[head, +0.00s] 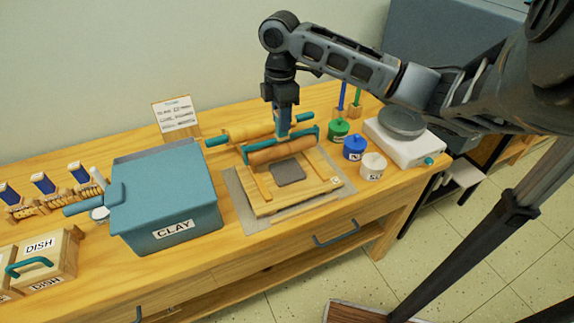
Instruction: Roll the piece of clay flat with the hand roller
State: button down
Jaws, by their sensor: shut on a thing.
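The piece of clay (289,172) is a dark grey, flat, roughly square slab on a wooden board (262,209). The hand roller (279,151) has a brown wooden cylinder and a teal frame. It is over the back part of the board, just behind the clay. My gripper (284,131) points down from above and is shut on the hand roller's teal frame. Whether the cylinder touches the board or the clay I cannot tell.
A rolling pin with teal handles (250,131) lies behind the board. A blue CLAY bin (165,198) stands left. Green (339,130), blue (354,147) and white (373,165) pots and a scale (405,145) stand right. A card (175,113) stands behind.

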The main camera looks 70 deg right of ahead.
jog(key=shift+r+p, duration=0.3)
jog(key=shift+r, duration=2.05)
